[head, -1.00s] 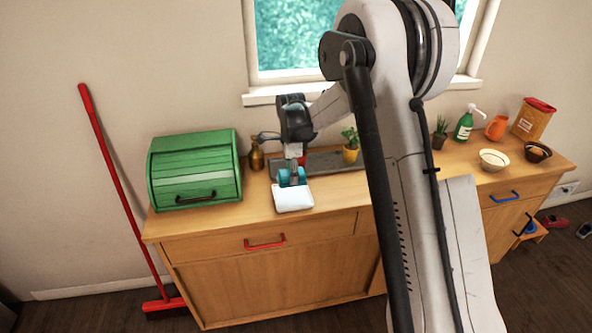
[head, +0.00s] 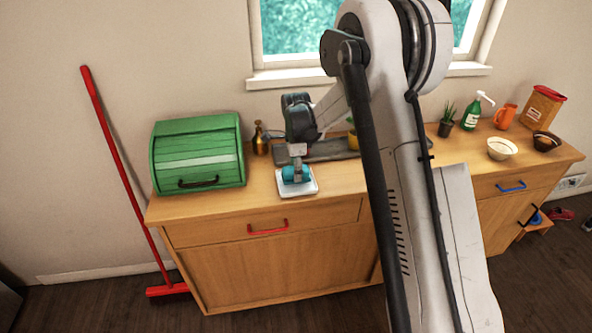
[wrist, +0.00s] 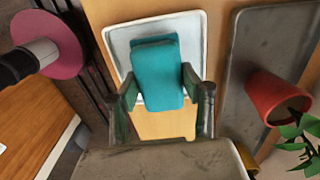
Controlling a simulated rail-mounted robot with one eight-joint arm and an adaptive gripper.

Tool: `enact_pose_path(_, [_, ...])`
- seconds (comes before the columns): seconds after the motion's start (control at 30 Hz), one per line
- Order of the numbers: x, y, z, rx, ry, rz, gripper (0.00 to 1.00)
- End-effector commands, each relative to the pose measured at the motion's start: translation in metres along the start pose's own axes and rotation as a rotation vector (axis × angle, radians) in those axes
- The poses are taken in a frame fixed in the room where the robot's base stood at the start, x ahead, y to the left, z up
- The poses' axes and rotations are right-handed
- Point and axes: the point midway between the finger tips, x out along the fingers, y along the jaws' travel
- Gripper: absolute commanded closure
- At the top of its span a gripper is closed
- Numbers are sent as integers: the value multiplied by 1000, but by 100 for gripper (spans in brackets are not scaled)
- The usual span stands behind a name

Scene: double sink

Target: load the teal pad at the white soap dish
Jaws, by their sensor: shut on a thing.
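The teal pad (head: 296,175) is held in my gripper (head: 297,168), over the white soap dish (head: 312,189) on the wooden counter. In the wrist view the pad (wrist: 157,60) sits between my two fingers (wrist: 160,82), which close on its sides. The square white dish (wrist: 118,44) lies beneath it, its rim showing around the far end of the pad; the pad's near end covers the near rim. I cannot tell whether the pad touches the dish.
A green bread box (head: 197,155) stands to the left and a brass bottle (head: 261,139) behind. A grey tray (head: 330,148) lies behind the dish; a red plant pot (wrist: 277,97) shows by it in the wrist view. Bare counter (head: 260,203) lies left of the dish.

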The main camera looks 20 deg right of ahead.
Motion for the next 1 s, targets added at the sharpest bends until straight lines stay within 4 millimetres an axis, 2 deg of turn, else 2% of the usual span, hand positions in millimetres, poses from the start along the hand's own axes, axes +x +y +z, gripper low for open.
enact_pose_path(1.0, [6,0,0,0,0,0,80])
